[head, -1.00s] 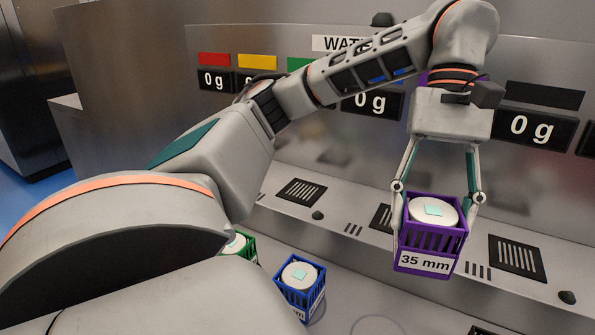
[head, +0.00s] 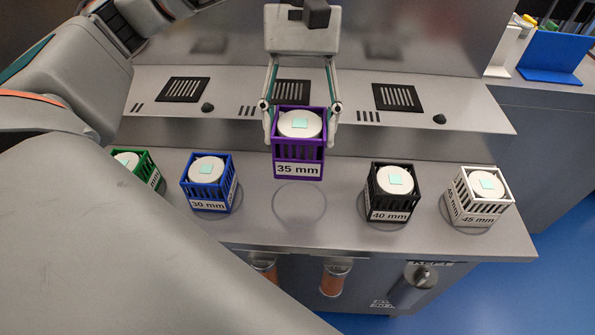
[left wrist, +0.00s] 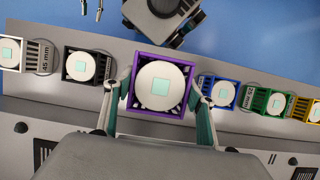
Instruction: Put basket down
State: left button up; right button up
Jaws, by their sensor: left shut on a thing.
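The purple basket (head: 299,170) is labelled 35 mm and holds a white round piece with a pale green square on top. My left gripper (head: 301,125) is shut on it, one finger at each side, and holds it upright above the steel counter. In the left wrist view the purple basket (left wrist: 162,114) sits between the fingers. An empty ring mark (head: 299,202) lies on the counter just in front of and below the basket. A right gripper does not show clearly in the head view.
The blue 30 mm basket (head: 208,188) and green basket (head: 150,172) stand to the left. The black 40 mm basket (head: 388,210) and white 45 mm basket (head: 474,212) stand to the right. A raised ledge with black grilles (head: 397,97) runs behind. The counter's front edge is near.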

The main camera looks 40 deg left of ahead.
pick_arm(q)
notch_tip(320, 180, down, 12)
jog(key=shift+r, duration=0.2)
jog(key=shift+b, duration=0.3)
jog(key=shift+f, duration=0.2)
jog(key=o, duration=1.6)
jog(key=shift+o, duration=0.4)
jog(key=v, duration=1.2)
jog(key=shift+r+p, duration=0.2)
jog(key=shift+p, duration=0.2)
jog(key=shift+s, duration=0.15)
